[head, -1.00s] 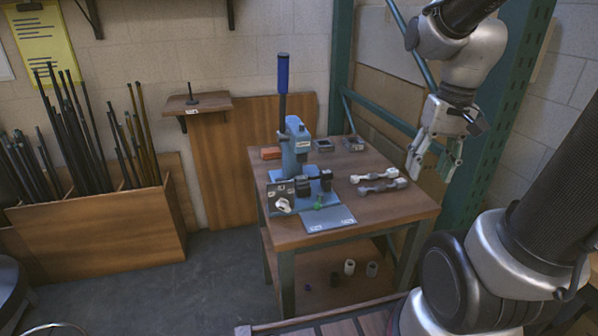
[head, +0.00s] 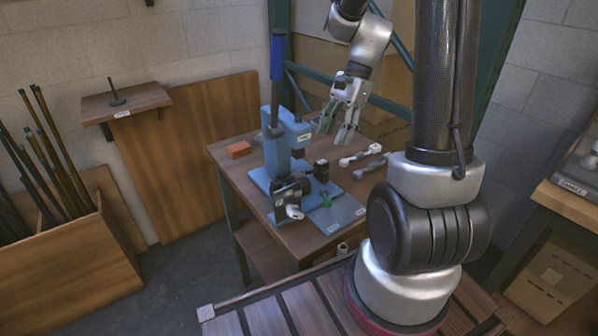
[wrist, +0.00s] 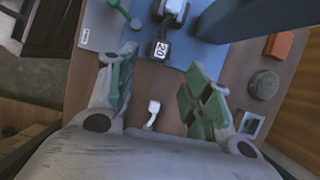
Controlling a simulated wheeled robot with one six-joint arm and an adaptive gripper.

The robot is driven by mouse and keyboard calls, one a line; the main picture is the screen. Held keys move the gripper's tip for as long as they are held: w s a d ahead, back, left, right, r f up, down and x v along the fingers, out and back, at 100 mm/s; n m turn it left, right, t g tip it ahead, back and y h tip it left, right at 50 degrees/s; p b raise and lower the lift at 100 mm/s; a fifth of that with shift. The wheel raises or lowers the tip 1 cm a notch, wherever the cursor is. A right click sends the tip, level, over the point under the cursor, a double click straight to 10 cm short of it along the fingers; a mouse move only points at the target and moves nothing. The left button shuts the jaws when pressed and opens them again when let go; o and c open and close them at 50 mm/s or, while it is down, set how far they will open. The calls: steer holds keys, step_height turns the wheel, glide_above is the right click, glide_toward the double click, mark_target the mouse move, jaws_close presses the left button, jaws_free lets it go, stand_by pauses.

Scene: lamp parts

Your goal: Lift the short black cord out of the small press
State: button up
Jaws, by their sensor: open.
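The small blue press (head: 284,145) stands on the wooden table with its blue-handled lever upright. Dark blocks (head: 291,188) sit on its base plate at the front. I cannot clearly pick out the short black cord among these dark parts. My gripper (head: 337,131) is open and empty, above the table to the right of the press, fingers pointing down. In the wrist view my gripper (wrist: 164,88) has its green-padded fingers spread. A dark block with a white number label (wrist: 160,49) shows beyond the fingertips, and the blue press (wrist: 245,22) fills the upper right.
White and grey parts (head: 360,157) lie right of the press. An orange block (head: 238,150) lies at the table's back left. A green rack post (head: 279,70) rises behind.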

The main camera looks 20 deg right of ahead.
mark_target(322, 162)
steer(key=x, duration=0.8)
steer(key=shift+s+a+r, duration=0.1)
steer(key=shift+a, duration=0.05)
steer(key=shift+c, duration=0.4)
jaws_close()
